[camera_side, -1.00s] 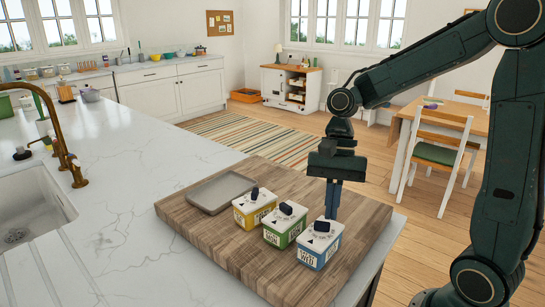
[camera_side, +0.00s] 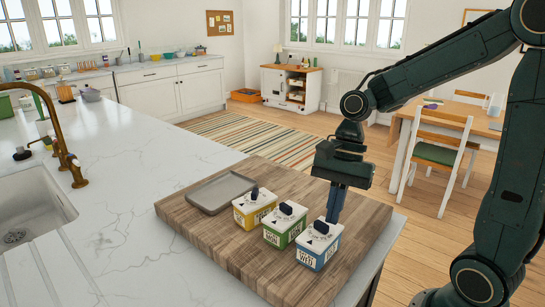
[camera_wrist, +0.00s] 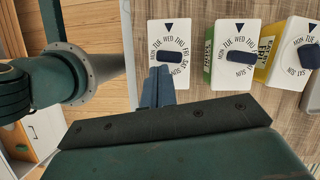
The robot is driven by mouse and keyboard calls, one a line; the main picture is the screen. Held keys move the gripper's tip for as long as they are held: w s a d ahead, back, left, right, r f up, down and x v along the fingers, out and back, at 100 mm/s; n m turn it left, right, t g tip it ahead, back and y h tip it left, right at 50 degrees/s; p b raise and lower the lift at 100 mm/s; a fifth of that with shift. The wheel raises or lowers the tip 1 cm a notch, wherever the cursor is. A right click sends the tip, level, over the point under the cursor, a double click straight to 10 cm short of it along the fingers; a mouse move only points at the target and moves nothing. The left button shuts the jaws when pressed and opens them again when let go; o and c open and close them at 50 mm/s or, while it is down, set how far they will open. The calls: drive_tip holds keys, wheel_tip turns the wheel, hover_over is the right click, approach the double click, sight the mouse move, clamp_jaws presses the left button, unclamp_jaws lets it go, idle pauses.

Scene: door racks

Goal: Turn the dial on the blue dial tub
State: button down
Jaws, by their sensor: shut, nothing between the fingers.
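The blue dial tub (camera_side: 318,250) stands nearest the front of the wooden board, with a white top and a dark dial knob (camera_side: 321,227). In the wrist view its white top (camera_wrist: 169,30) shows a black triangle mark and day names around the knob (camera_wrist: 171,57). My gripper (camera_side: 334,218) is shut and empty, pointing down just behind the tub. In the wrist view its fingertips (camera_wrist: 159,72) are beside the lower left of the knob; I cannot tell whether they touch it.
A green dial tub (camera_side: 284,228) and a yellow dial tub (camera_side: 254,209) stand in a row to the left of the blue one. A grey tray (camera_side: 221,192) lies at the back of the wooden board (camera_side: 190,230). The marble counter (camera_side: 110,200) to the left is clear.

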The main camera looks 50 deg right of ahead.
drive_tip(key=shift+s+a+m, duration=0.1)
drive_tip(key=shift+s+m, duration=0.05)
drive_tip(key=shift+m, duration=0.45)
drive_tip(key=shift+s+a, duration=0.1)
drive_tip(key=shift+s, duration=0.15)
drive_tip(key=shift+w, duration=0.2)
drive_tip(key=shift+w, duration=0.65)
idle(0.4)
